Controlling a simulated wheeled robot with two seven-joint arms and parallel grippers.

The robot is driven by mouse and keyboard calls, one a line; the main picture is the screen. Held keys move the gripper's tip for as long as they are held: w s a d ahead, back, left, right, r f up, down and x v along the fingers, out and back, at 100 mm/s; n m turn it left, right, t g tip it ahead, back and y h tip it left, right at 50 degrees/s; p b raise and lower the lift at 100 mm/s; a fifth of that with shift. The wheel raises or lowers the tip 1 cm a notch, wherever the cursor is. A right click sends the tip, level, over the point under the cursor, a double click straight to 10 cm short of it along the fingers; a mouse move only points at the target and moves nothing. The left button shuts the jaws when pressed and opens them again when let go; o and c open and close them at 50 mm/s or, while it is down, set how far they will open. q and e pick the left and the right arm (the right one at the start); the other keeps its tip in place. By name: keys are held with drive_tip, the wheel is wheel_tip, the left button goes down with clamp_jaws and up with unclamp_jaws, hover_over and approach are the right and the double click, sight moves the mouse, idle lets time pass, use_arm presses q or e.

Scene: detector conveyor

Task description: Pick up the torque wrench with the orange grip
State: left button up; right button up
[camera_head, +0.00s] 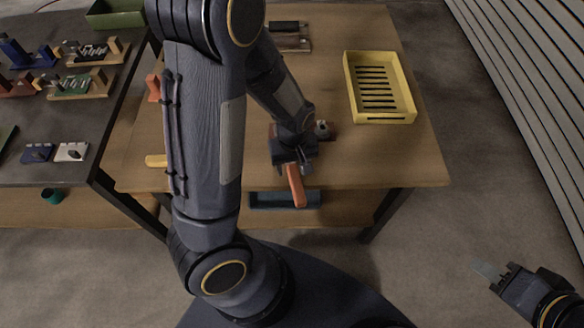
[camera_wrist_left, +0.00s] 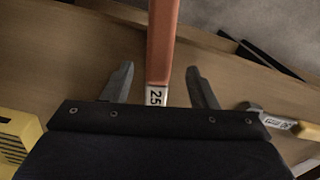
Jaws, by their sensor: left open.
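The torque wrench with the orange grip (camera_head: 297,188) lies near the front edge of the wooden table. Its orange grip points toward the edge, and its far part is hidden under my left gripper (camera_head: 296,166). In the left wrist view the orange grip (camera_wrist_left: 162,40) runs up from a metal neck marked "25". My left gripper (camera_wrist_left: 160,86) is open, with one finger on each side of the neck and visible gaps between. My right gripper (camera_head: 488,271) is at the lower right, away from the table; its opening is unclear.
A yellow slotted tray (camera_head: 414,119) stands at the right of the wooden table (camera_head: 420,165). Another tool with a yellow grip (camera_head: 156,161) lies left of the wrench. A dark table with several small fixtures stands at the left. My arm hides part of the wooden table.

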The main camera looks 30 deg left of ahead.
sight(293, 171)
use_arm(q)
drive_tip(key=shift+w+f, duration=0.2)
drive_tip(key=shift+f, duration=1.3)
drive_tip(key=shift+c, duration=0.4)
clamp_jaws()
